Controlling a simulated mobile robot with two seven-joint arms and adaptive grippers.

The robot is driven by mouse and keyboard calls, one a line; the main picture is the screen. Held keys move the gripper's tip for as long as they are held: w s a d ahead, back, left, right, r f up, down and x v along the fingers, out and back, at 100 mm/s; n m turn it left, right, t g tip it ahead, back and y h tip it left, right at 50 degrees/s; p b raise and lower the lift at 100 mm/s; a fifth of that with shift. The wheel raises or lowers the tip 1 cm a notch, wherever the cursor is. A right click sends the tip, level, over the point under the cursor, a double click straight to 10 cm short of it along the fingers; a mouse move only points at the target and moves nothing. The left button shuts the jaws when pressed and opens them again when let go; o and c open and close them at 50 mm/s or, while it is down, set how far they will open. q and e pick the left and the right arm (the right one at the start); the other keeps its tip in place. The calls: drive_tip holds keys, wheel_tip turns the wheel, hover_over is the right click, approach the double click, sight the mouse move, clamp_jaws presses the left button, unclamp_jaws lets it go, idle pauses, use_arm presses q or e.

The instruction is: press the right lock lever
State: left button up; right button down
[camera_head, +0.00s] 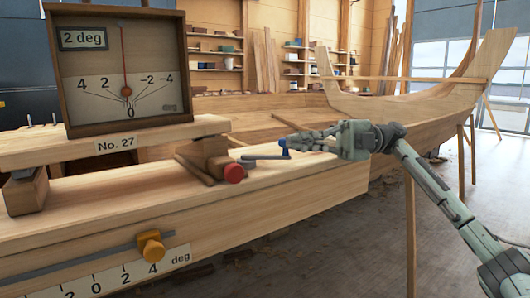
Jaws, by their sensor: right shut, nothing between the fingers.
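The right lock lever (263,157) is a thin grey bar at the right end of the No. 27 board. It lies about level, pointing right, with a blue piece (284,147) at its outer end. A red round knob (235,173) sits just below its inner end. My right gripper (296,144) comes in from the right, its fingers shut and empty, with the tips at the blue piece. I cannot tell whether they touch it. My left gripper is not in view.
A dial box (124,66) reading 2 deg stands on the No. 27 board (115,144). Below, a plank (90,215) carries an orange slider (150,246) over a number scale. A wooden hull (420,97) lies behind. Open floor is at the lower right.

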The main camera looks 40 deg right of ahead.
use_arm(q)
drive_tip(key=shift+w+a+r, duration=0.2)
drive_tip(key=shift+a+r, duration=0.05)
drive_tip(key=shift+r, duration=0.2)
use_arm(e)
drive_tip(key=shift+w+d, duration=0.5)
drive_tip(key=shift+w, duration=0.1)
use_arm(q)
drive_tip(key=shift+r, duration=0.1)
use_arm(e)
drive_tip(key=shift+d+r, duration=0.1)
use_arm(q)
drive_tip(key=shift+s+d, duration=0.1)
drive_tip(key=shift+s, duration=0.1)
